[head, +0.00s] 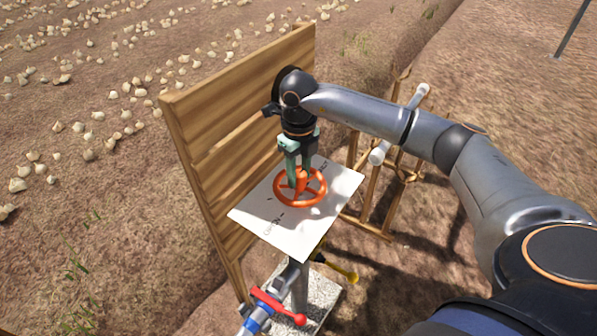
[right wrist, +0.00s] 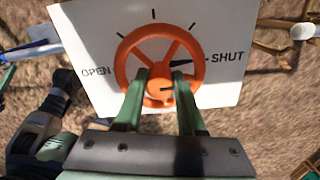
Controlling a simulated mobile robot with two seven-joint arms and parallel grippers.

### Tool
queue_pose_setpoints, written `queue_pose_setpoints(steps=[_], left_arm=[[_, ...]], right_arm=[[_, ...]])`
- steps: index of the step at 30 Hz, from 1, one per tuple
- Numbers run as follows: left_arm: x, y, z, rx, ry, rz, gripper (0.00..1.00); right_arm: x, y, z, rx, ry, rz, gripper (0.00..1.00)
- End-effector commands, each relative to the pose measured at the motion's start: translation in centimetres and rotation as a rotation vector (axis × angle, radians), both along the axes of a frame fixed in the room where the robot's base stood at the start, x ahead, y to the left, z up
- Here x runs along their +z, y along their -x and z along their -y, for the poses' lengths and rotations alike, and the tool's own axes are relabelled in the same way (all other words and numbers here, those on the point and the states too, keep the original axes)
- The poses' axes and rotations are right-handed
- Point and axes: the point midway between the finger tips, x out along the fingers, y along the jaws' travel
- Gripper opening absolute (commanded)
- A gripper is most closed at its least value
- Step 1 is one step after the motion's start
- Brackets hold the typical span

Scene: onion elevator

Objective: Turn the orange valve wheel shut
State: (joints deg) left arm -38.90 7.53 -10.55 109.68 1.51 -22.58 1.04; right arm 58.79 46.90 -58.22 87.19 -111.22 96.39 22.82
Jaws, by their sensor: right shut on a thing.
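The orange valve wheel (head: 317,190) lies flat over a white dial plate (head: 262,211). In the right wrist view the wheel (right wrist: 122,62) sits on the plate (right wrist: 88,28), between the printed words OPEN at left and SHUT at right. A black pointer (right wrist: 181,64) at the wheel's right side points right, close to the mark by SHUT. My right gripper (head: 299,180) comes down from above, and its green fingers (right wrist: 160,92) are shut on the wheel at its hub. The fingers hide part of the hub and the near rim.
A wooden board (head: 225,130) stands upright behind the plate. Below are a red lever (head: 285,308) on a blue pipe and a yellow handle (head: 340,272). A wooden frame with a pale roller (head: 412,108) stands at right. Onions are scattered over the soil at left.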

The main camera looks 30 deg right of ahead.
Motion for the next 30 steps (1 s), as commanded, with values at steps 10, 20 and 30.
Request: queue_pose_setpoints(steps=[10,20,30], left_arm=[[0.08,0.0,0.01,0.0,0.0,0.0,0.5],[0.07,0.0,0.01,0.0,0.0,0.0,0.5],[0.06,0.0,0.01,0.0,0.0,0.0,0.5]], right_arm=[[0.09,-0.04,0.09,-0.067,0.001,0.001,0.0],[0.09,-0.06,0.09,-0.07,0.001,0.002,0.0],[0.04,-0.03,0.07,-0.067,0.001,0.001,0.69]])
